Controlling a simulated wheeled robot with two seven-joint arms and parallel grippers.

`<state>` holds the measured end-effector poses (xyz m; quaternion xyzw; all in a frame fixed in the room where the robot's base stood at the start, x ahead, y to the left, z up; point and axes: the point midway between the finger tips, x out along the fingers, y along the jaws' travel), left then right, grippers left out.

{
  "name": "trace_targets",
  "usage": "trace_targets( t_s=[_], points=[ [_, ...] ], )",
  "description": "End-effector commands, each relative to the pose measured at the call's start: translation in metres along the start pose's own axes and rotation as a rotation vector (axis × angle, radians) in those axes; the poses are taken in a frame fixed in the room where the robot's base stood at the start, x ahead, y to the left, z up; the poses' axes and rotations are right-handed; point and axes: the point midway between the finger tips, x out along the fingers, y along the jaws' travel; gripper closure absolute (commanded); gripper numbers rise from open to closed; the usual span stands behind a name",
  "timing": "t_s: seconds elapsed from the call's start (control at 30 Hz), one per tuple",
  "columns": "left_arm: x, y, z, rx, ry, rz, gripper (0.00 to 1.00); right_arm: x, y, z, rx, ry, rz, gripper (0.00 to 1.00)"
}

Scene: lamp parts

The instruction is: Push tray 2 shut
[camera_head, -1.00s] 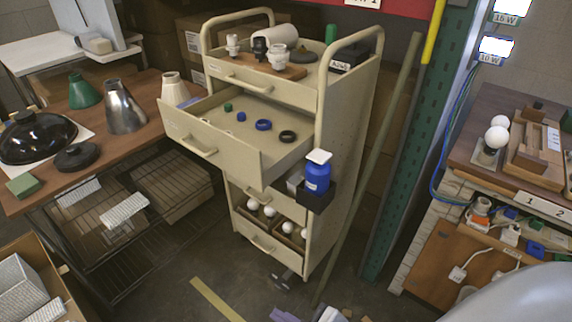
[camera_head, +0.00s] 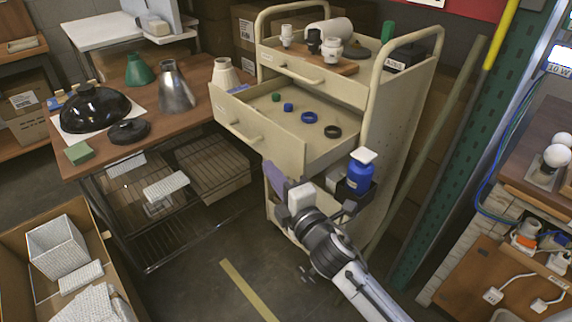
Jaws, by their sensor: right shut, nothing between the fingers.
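The beige cart (camera_head: 400,130) has a drawer (camera_head: 262,140) pulled far out towards the left; I take it as tray 2, though its label is too small to read. The drawer holds small green and blue pieces, a blue ring (camera_head: 309,117) and a black ring (camera_head: 333,131). Its front panel carries a long handle (camera_head: 244,134). My right gripper (camera_head: 274,180) comes in from the lower right, shut and empty, just below the drawer's front corner. I cannot tell whether it touches the drawer. It hides part of the lower drawers. My left gripper is out of view.
A blue bottle (camera_head: 360,172) sits in a black side holder on the cart, close to my right forearm. Sockets stand on a board (camera_head: 320,64) on the cart top. A table (camera_head: 190,115) with lamp shades stands left of the drawer.

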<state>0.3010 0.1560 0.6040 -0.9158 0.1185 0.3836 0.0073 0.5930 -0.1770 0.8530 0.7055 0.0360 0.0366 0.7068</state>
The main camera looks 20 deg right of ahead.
Motion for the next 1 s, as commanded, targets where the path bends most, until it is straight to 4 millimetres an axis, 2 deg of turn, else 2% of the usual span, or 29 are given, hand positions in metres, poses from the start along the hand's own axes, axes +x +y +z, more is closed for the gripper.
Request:
trace_targets(
  t_s=[0.1,0.23,0.77,0.87,1.0],
  points=[
    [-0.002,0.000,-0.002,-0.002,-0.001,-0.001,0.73,0.004,0.000,0.021,-0.005,0.000,-0.002,1.00],
    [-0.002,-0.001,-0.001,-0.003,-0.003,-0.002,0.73,0.006,0.000,0.033,-0.001,0.001,-0.001,1.00],
    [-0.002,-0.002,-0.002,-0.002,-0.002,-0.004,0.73,0.009,-0.001,0.045,0.000,0.000,-0.002,1.00],
    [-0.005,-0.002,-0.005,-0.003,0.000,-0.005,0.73,0.014,0.000,0.064,-0.006,-0.001,-0.002,1.00],
    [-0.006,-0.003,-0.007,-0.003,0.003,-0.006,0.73,0.024,0.000,0.104,-0.007,-0.003,-0.003,1.00]
  ],
)
